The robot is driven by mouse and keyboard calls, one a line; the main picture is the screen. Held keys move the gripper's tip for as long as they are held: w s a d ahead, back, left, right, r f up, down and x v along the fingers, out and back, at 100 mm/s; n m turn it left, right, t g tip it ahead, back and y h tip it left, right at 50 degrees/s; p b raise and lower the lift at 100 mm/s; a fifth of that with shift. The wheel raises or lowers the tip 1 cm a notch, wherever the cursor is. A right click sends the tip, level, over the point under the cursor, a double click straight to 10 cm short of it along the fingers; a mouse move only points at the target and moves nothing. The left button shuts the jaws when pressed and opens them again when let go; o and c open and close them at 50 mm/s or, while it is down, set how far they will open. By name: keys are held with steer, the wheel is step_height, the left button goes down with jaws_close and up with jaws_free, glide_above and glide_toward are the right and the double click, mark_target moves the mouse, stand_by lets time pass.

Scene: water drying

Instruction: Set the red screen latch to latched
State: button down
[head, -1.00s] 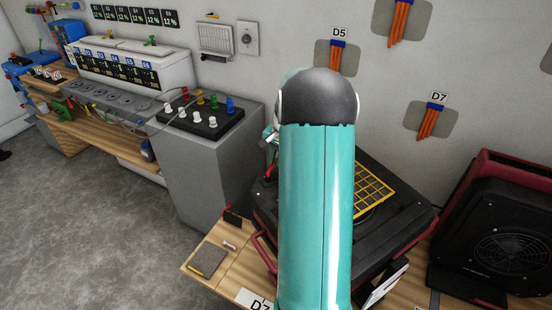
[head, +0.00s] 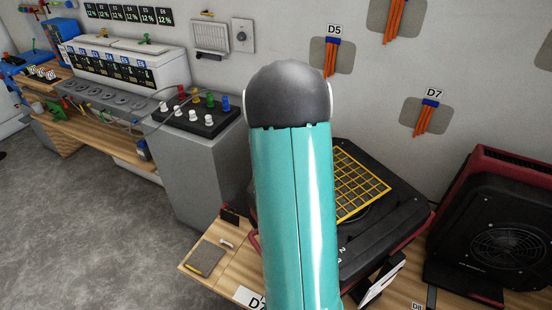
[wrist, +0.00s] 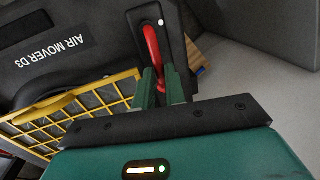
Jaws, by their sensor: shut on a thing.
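The red screen latch (wrist: 152,46) is a curved red lever on the black air mover (wrist: 85,42), near its corner, in the wrist view. My gripper (wrist: 162,72) has its two green fingers close together around the lower part of the red latch and is shut on it. A white dot lies just beyond the latch's far end. The yellow screen (wrist: 75,112) is a grid to the left of the fingers. In the head view my teal arm hides the latch and gripper; the yellow screen (head: 362,186) and the air mover (head: 385,233) show to its right.
Another black and red air mover (head: 500,235) stands at the right of the wooden bench. A grey cabinet (head: 200,175) with coloured knobs stands left of my arm. A small pad (head: 206,258) lies on the bench's left end. The grey floor at left is clear.

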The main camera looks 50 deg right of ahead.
steer(key=shift+s+a+m, duration=0.1)
steer(key=shift+s+m, duration=0.05)
steer(key=shift+m, duration=0.35)
steer(key=c, duration=1.5)
jaws_free()
steer(key=shift+o, duration=0.2)
steer(key=shift+r, duration=0.1)
step_height(320, 180, up, 13)
steer(key=s+a, duration=0.1)
steer(key=s, duration=0.1)
steer(key=shift+s+r, duration=0.2)
steer(key=shift+s, duration=0.1)
